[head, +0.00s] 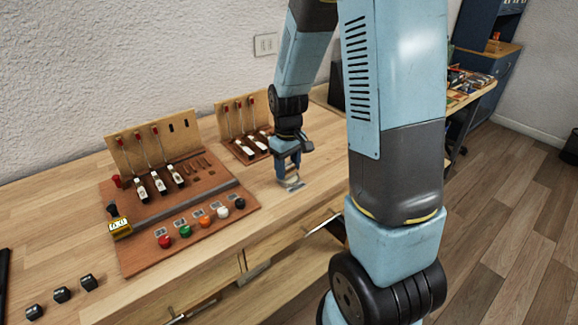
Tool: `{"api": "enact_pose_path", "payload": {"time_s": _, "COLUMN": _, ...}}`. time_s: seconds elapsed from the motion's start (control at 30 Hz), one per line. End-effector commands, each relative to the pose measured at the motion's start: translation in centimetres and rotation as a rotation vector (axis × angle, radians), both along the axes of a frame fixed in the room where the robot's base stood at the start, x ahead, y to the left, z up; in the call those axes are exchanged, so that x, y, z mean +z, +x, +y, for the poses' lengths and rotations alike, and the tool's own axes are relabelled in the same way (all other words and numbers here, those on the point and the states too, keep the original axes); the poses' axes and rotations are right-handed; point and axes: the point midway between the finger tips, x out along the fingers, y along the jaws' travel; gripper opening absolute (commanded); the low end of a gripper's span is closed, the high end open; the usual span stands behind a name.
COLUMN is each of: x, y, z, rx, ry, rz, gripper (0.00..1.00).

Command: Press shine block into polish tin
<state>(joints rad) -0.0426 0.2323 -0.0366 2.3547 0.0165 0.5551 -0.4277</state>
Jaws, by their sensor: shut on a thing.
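My gripper (289,178) points down over the bench, right of the boards. It is shut on a small pale thing, which I take to be the shine block; the fingers hide most of it. A small flat grey piece (297,188) lies on the bench just under the fingertips. I cannot tell whether the held thing touches it, or whether this piece is the polish tin. No other thing in view is clearly a polish tin.
A brown board (210,205) with levers and coloured knobs stands left of my gripper. A smaller lever board (240,125) stands behind. Several black blocks (62,295) lie at the front left. Drawer handles (322,222) jut from the bench front. Bench wood around the gripper is mostly clear.

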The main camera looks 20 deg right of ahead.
Motion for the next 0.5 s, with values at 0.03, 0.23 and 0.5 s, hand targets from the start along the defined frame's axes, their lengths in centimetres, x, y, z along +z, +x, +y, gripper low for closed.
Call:
{"api": "enact_pose_path", "payload": {"time_s": 0.03, "x": -0.04, "y": -0.01, "z": 0.0, "rx": 0.0, "ry": 0.0, "rz": 0.0, "gripper": 0.28}}
{"api": "enact_pose_path", "payload": {"time_s": 0.23, "x": -0.23, "y": -0.01, "z": -0.02, "rx": 0.0, "ry": 0.0, "rz": 0.001, "gripper": 0.28}}
{"api": "enact_pose_path", "payload": {"time_s": 0.5, "x": -0.5, "y": -0.01, "z": -0.04, "rx": -0.001, "ry": 0.0, "rz": 0.001, "gripper": 0.28}}
